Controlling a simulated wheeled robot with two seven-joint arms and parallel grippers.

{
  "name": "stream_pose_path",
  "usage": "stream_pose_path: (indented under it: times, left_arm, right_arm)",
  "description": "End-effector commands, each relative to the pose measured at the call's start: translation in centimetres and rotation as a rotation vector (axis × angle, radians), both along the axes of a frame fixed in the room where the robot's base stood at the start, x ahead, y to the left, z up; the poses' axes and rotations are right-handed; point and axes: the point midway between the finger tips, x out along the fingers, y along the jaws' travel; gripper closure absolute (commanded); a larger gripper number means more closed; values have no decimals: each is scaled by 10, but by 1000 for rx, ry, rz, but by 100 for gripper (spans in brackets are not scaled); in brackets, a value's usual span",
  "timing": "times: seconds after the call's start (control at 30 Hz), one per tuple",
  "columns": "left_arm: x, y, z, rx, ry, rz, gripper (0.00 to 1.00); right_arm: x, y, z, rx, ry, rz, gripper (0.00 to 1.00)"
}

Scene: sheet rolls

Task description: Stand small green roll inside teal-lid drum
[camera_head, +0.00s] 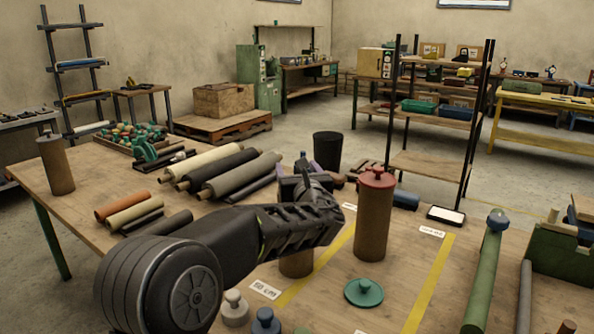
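My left arm reaches in from the lower left, and its gripper (313,190) is above a short brown drum (296,264). The wrist hides the drum's top, the fingertips and anything between them. A teal lid (363,292) with a knob lies flat on the table, right of that drum. I cannot make out the small green roll for certain; a sliver of green (302,330) shows at the bottom edge. A long green roll (486,275) with a blue knob lies at the right. My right gripper is not in view.
A tall brown drum with a red lid (376,180) stands just right of my gripper. Grey, black and orange rolls (125,206) lie to the left. Grey and blue knobbed lids (266,322) are at the front. Yellow tape (430,282) marks the table (400,262).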

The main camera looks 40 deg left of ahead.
Motion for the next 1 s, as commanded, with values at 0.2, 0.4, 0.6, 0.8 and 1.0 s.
stream_pose_path:
  times: [0.2,0.4,0.6,0.8,1.0]
  left_arm:
    - [0,0,-1,-1,2,0,23]
    - [-1,-2,-3,-3,4,-1,23]
    - [-15,-16,-2,-5,1,-1,23]
    - [-38,-40,-2,-3,1,-2,23]
    - [-53,-55,-1,-1,1,0,23]
  right_arm:
    - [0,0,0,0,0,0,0]
    - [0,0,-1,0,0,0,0]
    - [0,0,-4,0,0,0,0]
    - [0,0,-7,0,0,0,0]
    - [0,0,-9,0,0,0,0]
